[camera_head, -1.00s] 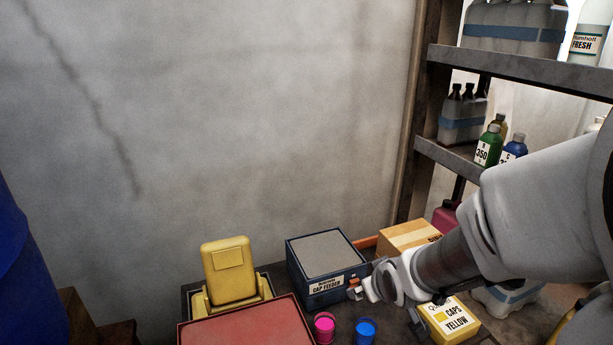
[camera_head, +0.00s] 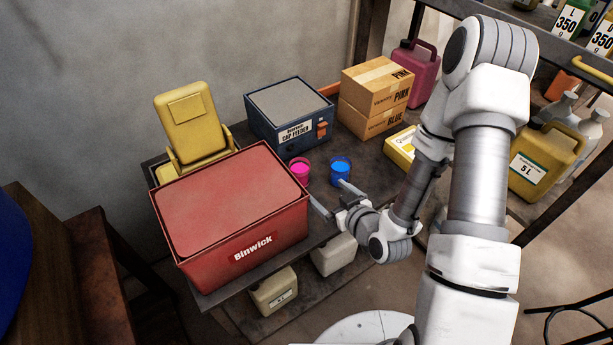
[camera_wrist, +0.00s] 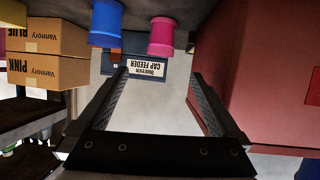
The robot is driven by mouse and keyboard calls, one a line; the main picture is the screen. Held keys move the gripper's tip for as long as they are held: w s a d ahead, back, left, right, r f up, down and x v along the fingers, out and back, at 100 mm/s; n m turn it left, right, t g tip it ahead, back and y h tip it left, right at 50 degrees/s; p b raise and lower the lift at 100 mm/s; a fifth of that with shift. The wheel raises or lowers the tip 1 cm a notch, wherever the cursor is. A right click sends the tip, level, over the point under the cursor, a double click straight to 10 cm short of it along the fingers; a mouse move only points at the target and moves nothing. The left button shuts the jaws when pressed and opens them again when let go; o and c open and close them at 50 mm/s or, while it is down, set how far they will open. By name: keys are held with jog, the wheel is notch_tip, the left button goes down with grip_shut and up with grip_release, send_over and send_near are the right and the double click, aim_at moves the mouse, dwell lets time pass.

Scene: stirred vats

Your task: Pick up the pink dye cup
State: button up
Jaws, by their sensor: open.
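The pink dye cup (camera_head: 299,169) stands on the dark table, just right of the red Binwick bin (camera_head: 232,200). A blue cup (camera_head: 340,171) stands a little to its right. My gripper (camera_head: 331,195) is open and empty, in front of the two cups with its fingers pointing toward them. In the wrist view, which is upside down, the pink cup (camera_wrist: 161,38) shows beyond the fingertips, between the lines of the two fingers. The blue cup (camera_wrist: 106,22) is left of it there. The fingers are apart from both cups.
A blue cap feeder (camera_head: 290,112) stands behind the cups. Cardboard boxes (camera_head: 376,98), a yellow box (camera_head: 400,150) and a pink jug (camera_head: 414,72) are to the right. The red bin's wall is close to my gripper's left. Pale canisters (camera_head: 334,255) sit on the lower shelf.

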aim_at(305, 174)
jog(key=b+x, duration=0.9)
jog(key=x, duration=0.3)
jog(key=shift+a, duration=0.1)
jog(key=shift+f+b+x, duration=0.2)
jog(key=shift+b+x, duration=0.05)
jog(key=shift+x, duration=1.1)
jog(key=shift+f+b+x, duration=0.2)
jog(key=shift+b+x, duration=0.05)
jog(key=shift+x, duration=1.1)
jog(key=shift+s, duration=0.15)
jog(key=shift+c, duration=0.3)
